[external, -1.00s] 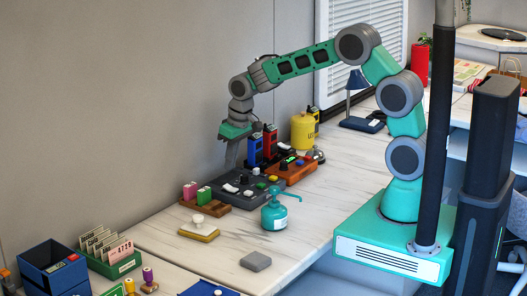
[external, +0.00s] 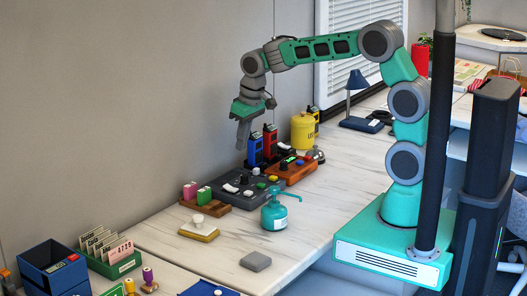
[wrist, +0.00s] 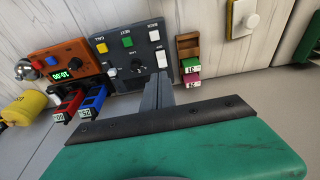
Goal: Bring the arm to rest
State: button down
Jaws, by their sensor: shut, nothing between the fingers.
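My gripper (external: 243,134) hangs from the raised arm, fingers pointing down, above the back edge of the dark grey control box (external: 238,199). Its fingers are together with nothing between them. In the wrist view the closed fingers (wrist: 158,93) show in front of the grey control box (wrist: 129,62), which has green, yellow and white buttons. The fingers are clear of the box in the external view. The arm is bent, its forearm stretched left over the counter.
Blue (external: 254,150) and red (external: 270,140) handheld units stand behind the orange box (external: 291,170). A yellow canister (external: 303,131), teal pump bottle (external: 274,212), wooden tray (external: 205,206) and desk lamp (external: 360,105) stand around. The counter's front middle is mostly clear.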

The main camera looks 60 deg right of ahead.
jog(key=s+d+f+g, duration=0.1)
jog(key=s+f, duration=0.3)
jog(key=s, duration=0.4)
jog(key=s+f+g, duration=0.1)
jog(key=s+f, duration=0.2)
jog(key=s, duration=0.6)
jog(key=s+d+r+t, duration=0.2)
jog(key=s+r, duration=0.3)
jog(key=r, duration=0.2)
jog(key=shift+s+t, duration=0.15)
jog(key=shift+t, duration=0.15)
dwell(0.5)
